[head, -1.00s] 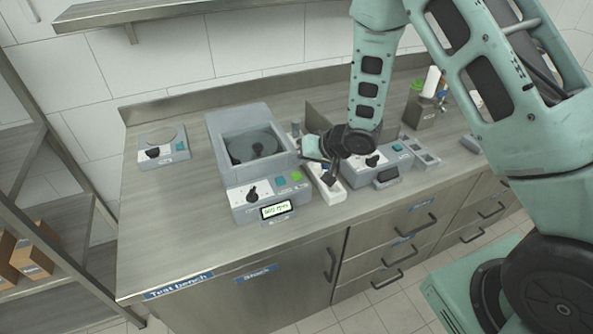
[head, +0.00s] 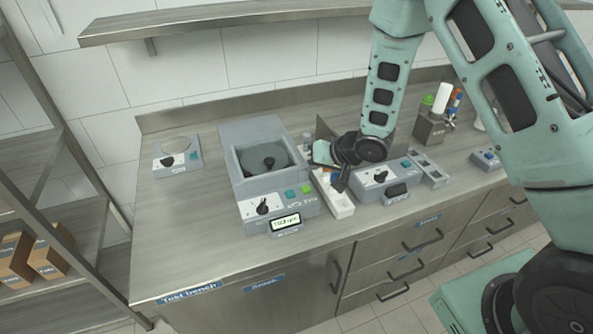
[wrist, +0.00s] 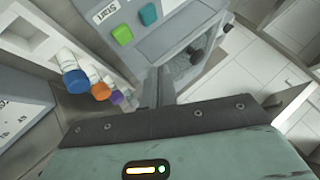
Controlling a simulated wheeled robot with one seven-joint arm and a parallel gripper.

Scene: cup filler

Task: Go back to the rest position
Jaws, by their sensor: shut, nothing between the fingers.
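My gripper (head: 340,182) is above the bench, over a narrow white rack, with its fingers pointing down. In the wrist view its fingers (wrist: 160,86) are together with nothing between them. It is apart from the grey machine with the round bowl (head: 240,190), which stands to its left. My arm reaches in from the right and hides part of the bench behind it.
The white rack (head: 341,211) holds small tubes; blue (wrist: 76,80), orange and purple caps show in the wrist view. A small dial device (head: 190,160) stands at left. A shelf (head: 200,25) hangs above. A bottle holder (head: 430,130) stands right. The bench's front left (head: 185,240) is clear.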

